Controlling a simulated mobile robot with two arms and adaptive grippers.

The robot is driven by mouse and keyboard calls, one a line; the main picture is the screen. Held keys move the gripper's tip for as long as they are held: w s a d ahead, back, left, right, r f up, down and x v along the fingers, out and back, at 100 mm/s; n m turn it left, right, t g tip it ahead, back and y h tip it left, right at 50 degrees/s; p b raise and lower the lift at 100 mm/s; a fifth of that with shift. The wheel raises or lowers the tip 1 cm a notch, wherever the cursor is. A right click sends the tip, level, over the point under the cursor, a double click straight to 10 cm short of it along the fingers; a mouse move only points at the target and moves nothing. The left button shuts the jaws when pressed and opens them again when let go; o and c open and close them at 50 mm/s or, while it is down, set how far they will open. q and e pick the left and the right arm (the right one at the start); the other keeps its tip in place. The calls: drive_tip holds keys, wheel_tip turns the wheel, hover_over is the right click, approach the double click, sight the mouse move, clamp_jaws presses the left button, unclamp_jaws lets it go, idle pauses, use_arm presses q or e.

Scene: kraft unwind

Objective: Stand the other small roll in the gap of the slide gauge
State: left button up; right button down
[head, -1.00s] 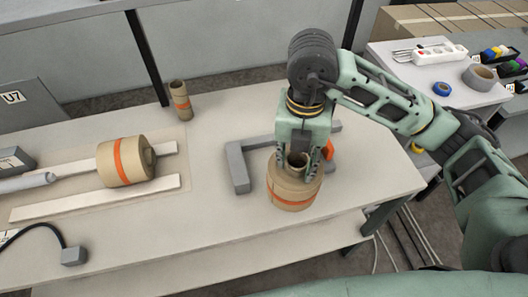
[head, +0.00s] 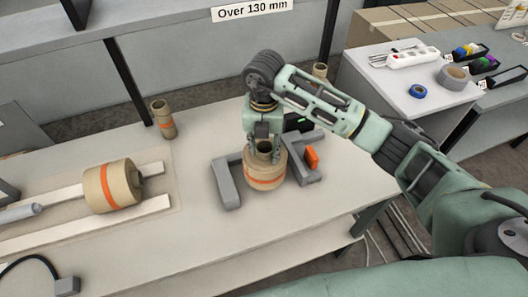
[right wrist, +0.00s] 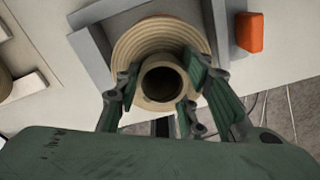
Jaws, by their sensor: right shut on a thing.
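My right gripper (head: 264,157) points down with its fingers on either side of the core tube (right wrist: 163,82) of a kraft roll, shut on it. The roll (head: 266,180) is upright, tan with an orange band. It is between the grey arms of the slide gauge, the left arm (head: 226,187) and the right arm (head: 304,172). The orange block (head: 311,158) is on the right arm and shows in the right wrist view (right wrist: 249,32). I cannot tell whether the roll's base touches the table. My left gripper is not in view.
Another banded kraft roll (head: 121,185) lies on its side on white rails at left. A side table (head: 385,85) holds a power strip and blue tape. The table front is clear.

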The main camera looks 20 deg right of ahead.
wheel_tip(320, 180, down, 3)
drive_tip(key=shift+f+p, duration=0.1)
drive_tip(key=shift+p, duration=0.75)
drive_tip(key=shift+f, duration=0.4)
drive_tip(key=c, duration=1.2)
unclamp_jaws()
drive_tip(key=shift+s, duration=0.1)
use_arm(q)
drive_tip(key=shift+s+r, duration=0.65)
drive_tip(key=shift+r, duration=0.1)
use_arm(e)
drive_tip(key=shift+o, duration=0.2)
use_arm(q)
drive_tip(key=shift+r, duration=0.15)
use_arm(e)
wheel_tip(320, 180, up, 11)
drive_tip(key=b, duration=0.4)
use_arm(q)
drive_tip(key=shift+f, duration=2.2)
use_arm(e)
drive_tip(key=shift+r, duration=0.6)
